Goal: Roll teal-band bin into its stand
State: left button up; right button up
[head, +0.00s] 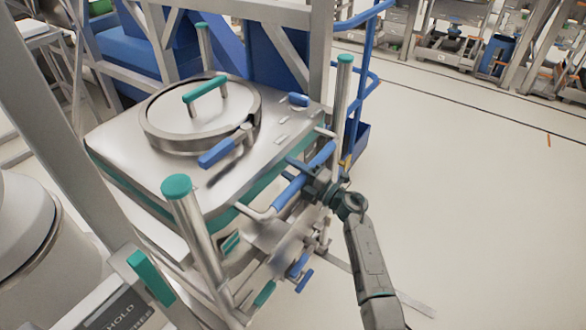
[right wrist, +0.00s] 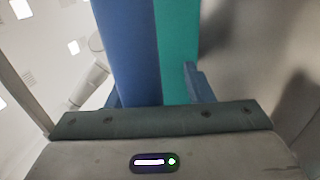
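The teal-band bin (head: 128,151) is a steel box with a round lid (head: 165,128), a teal lid handle (head: 204,89) and a teal band along its side. A bar with blue grips (head: 290,190) runs along its right side. My right gripper (head: 292,170) is at this bar, with its fingers reaching across it toward the bin. In the right wrist view a blue bar (right wrist: 128,50) and a teal strip (right wrist: 177,45) lie between the fingers (right wrist: 155,92), with teal showing beside the right finger. Contact with the bar is unclear. My left gripper is out of view.
Steel posts with teal caps (head: 176,187) stand around the bin. A steel frame with blue panels (head: 130,62) is behind it. A blue tubular rail (head: 357,80) stands at the back right. The pale floor (head: 480,200) at right is clear.

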jog(key=shift+r, duration=0.15)
jog(key=b+v, duration=0.2)
jog(key=v, duration=0.8)
jog(key=shift+s+d+b, duration=0.2)
jog(key=shift+d+b, duration=0.15)
